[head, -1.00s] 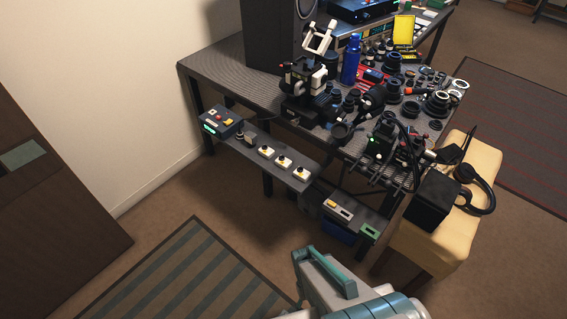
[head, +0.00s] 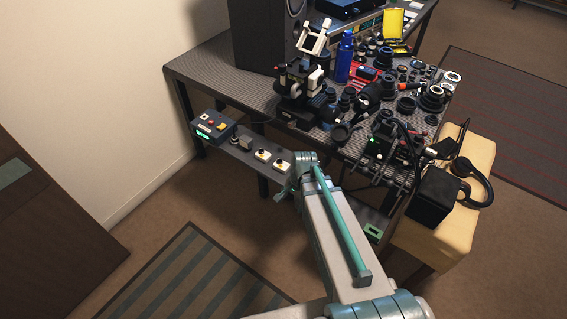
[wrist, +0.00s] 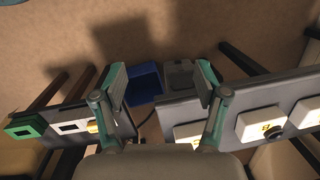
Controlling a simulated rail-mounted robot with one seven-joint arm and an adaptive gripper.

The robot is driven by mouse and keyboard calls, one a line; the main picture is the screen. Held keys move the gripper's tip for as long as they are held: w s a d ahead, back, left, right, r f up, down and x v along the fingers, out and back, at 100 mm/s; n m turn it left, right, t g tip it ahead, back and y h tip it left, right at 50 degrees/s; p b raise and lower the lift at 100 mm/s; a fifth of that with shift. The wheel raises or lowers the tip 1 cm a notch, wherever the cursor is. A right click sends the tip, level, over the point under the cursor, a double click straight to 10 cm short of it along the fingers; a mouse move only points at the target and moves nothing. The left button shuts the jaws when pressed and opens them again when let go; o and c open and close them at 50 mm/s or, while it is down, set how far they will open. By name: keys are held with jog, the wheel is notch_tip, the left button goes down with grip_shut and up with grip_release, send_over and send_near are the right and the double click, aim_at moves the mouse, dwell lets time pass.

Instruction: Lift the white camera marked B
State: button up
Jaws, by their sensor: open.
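In the wrist view white cameras lie at right (wrist: 246,127), at the far right edge (wrist: 305,113), and partly behind the right finger (wrist: 187,134). Their letters are too small to read, so I cannot tell which is B. My gripper (wrist: 160,76) is open and empty, with its fingers over the gap between two shelf sections.
A control box with lit buttons (head: 212,127) stands at the shelf's left end. A green-framed piece (wrist: 24,128) lies on the other shelf section. A blue bin (wrist: 145,83) and grey box (wrist: 178,74) are below the gap. The cluttered workbench (head: 205,65) rises behind.

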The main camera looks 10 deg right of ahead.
aim_at(284, 166)
jog(key=w+r+m, duration=0.2)
jog(key=w+r, duration=0.1)
jog(key=w+d+r+m+t, duration=0.1)
jog(key=w+m, duration=0.1)
jog(key=shift+w+r+y, duration=0.1)
jog(key=shift+r+y, duration=0.05)
jog(key=shift+y, duration=0.15)
jog(key=w+d+r+m+t+y, duration=0.1)
jog(key=w+d+r+m+t, duration=0.15)
jog(key=w+r+m, duration=0.75)
jog(key=f, duration=0.2)
jog(key=f+m, duration=0.1)
jog(key=f, duration=0.2)
jog(key=s+a+f+m, duration=0.1)
jog(key=f, duration=0.1)
jog(key=shift+f+g+p, duration=0.2)
jog(key=shift+g+p, duration=0.05)
jog(key=shift+p, duration=0.1)
jog(key=shift+p+x, duration=0.65)
jog(key=shift+x, duration=2.25)
jog(key=shift+s+a, duration=0.15)
jog(key=c, duration=1.3)
